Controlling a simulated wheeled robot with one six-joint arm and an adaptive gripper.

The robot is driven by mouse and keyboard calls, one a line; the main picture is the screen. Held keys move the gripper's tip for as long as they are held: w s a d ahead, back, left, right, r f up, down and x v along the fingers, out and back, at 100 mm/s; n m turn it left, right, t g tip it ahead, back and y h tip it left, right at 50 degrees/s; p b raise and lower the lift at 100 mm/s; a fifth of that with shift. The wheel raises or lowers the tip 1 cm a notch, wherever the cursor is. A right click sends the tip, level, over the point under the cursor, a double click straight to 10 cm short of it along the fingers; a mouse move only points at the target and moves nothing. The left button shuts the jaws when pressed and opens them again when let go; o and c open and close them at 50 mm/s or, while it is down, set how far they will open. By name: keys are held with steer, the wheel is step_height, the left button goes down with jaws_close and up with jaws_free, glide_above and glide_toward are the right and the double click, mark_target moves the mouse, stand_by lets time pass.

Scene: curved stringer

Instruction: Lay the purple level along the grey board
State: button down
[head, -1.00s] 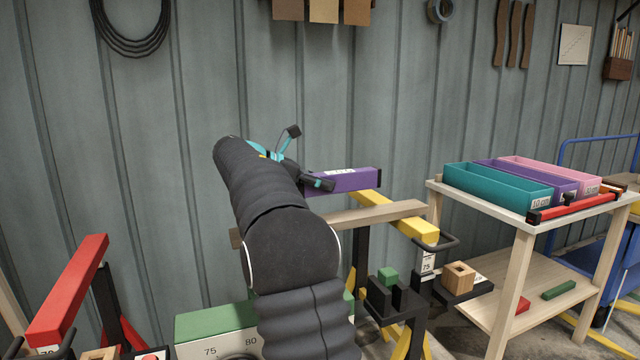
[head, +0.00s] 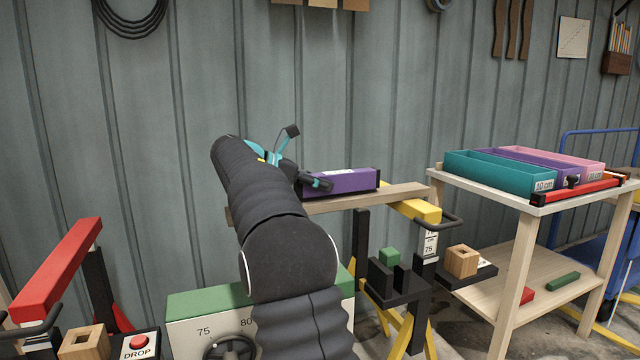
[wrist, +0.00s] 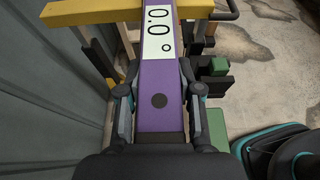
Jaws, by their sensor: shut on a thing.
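The purple level (head: 350,181) lies lengthwise along the grey board (head: 402,194), close over its top. I cannot tell whether it touches the board. In the wrist view the level (wrist: 160,115) points away from me, its white display reading 0.0°. My gripper (wrist: 158,92) is shut on the level, one finger on each side. In the head view my gripper (head: 317,184) is at the level's left end, and my arm hides that end and part of the board.
A yellow trestle bar (head: 414,209) carries the board's right part. A green-topped block (head: 205,304) is below my arm. A red trestle bar (head: 55,270) stands at left. A wooden shelf (head: 542,207) with teal, purple and pink trays stands at right. The corrugated wall is close behind.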

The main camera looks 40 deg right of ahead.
steer(key=shift+f, duration=0.55)
stand_by(0.4)
steer(key=c, duration=0.7)
jaws_free()
steer(key=shift+a, duration=0.1)
steer(key=v, duration=1.2)
